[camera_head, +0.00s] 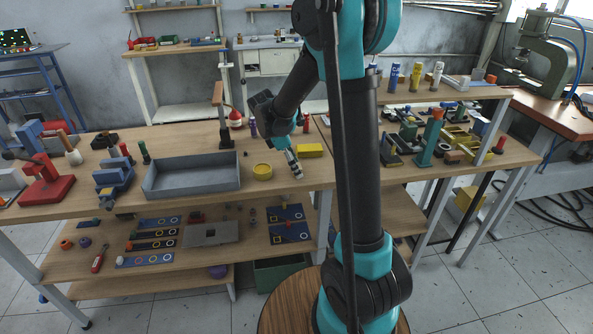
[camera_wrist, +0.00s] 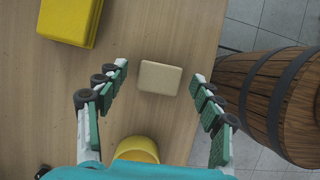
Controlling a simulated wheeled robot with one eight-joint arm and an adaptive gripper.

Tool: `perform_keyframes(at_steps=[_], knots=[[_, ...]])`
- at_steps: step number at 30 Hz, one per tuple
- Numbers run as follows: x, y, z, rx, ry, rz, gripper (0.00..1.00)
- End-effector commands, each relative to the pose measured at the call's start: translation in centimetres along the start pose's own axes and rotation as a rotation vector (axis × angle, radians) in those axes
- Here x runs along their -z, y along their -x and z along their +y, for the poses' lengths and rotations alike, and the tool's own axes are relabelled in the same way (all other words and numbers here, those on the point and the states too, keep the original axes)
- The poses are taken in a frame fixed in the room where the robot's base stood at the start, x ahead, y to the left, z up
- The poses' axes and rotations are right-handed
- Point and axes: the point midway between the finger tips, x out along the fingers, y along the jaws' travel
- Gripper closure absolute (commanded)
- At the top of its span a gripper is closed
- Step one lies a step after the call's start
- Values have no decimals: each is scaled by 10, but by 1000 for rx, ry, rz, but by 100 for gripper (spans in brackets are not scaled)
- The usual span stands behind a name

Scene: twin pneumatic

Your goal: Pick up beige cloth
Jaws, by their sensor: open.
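In the wrist view, the beige cloth (camera_wrist: 160,77) is a small, flat, rounded square on the wooden tabletop. My gripper (camera_wrist: 158,72) is open, with one finger on each side of the cloth in the picture and a visible gap on both sides. I cannot tell how high the fingertips are above the table. In the head view, my gripper (camera_head: 292,161) points down over the front part of the workbench (camera_head: 215,205). I cannot make out the cloth there; the gripper may hide it.
A yellow block (camera_head: 310,150) and a round yellow container (camera_head: 262,171) are close to my gripper. A grey tray (camera_head: 192,188) lies farther left. A wooden barrel (camera_wrist: 262,95) stands beyond the table edge in the wrist view. The tabletop right around the cloth is clear.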

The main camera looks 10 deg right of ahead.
Motion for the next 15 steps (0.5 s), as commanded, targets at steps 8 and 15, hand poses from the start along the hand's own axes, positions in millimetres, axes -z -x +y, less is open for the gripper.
perform_keyframes(at_steps=[8,15], knots=[[0,-4,0,0,0,0,33],[0,-4,0,0,0,0,61]])
